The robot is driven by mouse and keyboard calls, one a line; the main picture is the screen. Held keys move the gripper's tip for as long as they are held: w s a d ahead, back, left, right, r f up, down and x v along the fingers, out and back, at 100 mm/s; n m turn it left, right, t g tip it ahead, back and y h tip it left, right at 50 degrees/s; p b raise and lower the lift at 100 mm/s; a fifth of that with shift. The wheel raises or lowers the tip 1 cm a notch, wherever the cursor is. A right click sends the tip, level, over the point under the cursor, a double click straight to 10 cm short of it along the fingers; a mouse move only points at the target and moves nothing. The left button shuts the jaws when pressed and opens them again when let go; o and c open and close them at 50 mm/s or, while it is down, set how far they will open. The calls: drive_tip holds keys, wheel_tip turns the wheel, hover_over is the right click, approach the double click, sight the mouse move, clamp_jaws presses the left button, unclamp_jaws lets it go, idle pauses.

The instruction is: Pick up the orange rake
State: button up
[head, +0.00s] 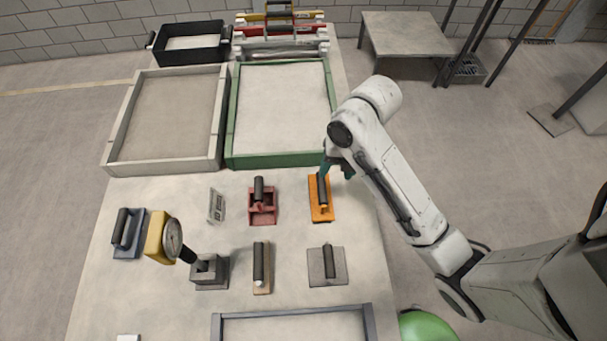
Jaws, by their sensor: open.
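The orange rake (321,208) lies on the pale table, right of the middle, in the head view. It has an orange base with a dark handle along its top. My gripper (337,173), with teal fingers, is open at the far end of the rake, slightly to its right. My arm reaches in from the right. Part of the gripper is hidden by my arm's wrist, and I cannot tell whether a finger touches the rake.
A red tool (262,217) lies left of the rake, and a grey plate tool (340,277) lies nearer. A green-framed sandbed (231,125) stands beyond. A yellow gauge (157,236) stands at left. The table's right edge is close to the rake.

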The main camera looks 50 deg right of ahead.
sight(323, 188)
drive_tip(key=shift+n, duration=0.4)
drive_tip(key=f, duration=0.1)
drive_tip(key=w+f, duration=0.1)
drive_tip(key=f, duration=0.1)
drive_tip(key=w+f, duration=0.1)
drive_tip(key=f, duration=0.1)
drive_tip(key=shift+a, duration=0.35)
drive_tip(key=shift+w+a+f, duration=0.1)
drive_tip(key=shift+a+f, duration=0.1)
drive_tip(key=shift+f, duration=0.65)
drive_tip(key=shift+s+a+f, duration=0.1)
drive_tip(key=shift+a+f, duration=0.1)
drive_tip(key=shift+f, duration=0.65)
drive_tip(key=shift+w+a+f, duration=0.1)
drive_tip(key=shift+a+f, duration=0.1)
drive_tip(key=shift+f, duration=0.65)
drive_tip(key=shift+c, duration=0.2)
drive_tip(key=shift+r, duration=0.1)
clamp_jaws()
